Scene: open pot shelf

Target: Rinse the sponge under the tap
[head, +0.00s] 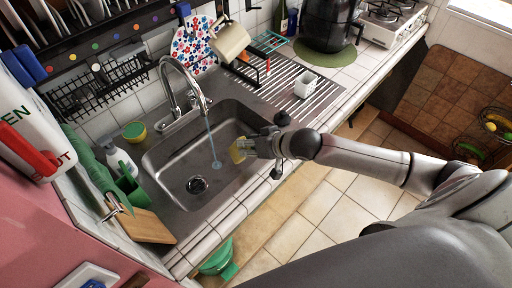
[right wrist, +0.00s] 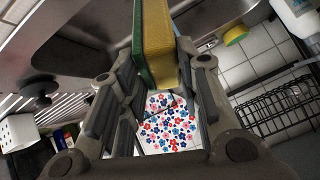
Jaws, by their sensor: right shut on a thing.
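The sponge is yellow and green. In the head view the sponge (head: 237,150) shows its yellow part at the tip of my right gripper (head: 246,148), over the right side of the steel sink (head: 165,160). In the right wrist view the sponge (right wrist: 158,45) stands between the two fingers of my right gripper (right wrist: 155,80), which is shut on it. The curved tap (head: 184,75) stands behind the sink. A thin stream of water (head: 211,140) falls from it into the basin, left of the sponge and apart from it. My left gripper is not in view.
A spray bottle (head: 121,158), a green box and a wooden board (head: 148,226) crowd the left edge. A yellow-green tub (head: 134,131) sits at the sink's back left. The basin is clear inside.

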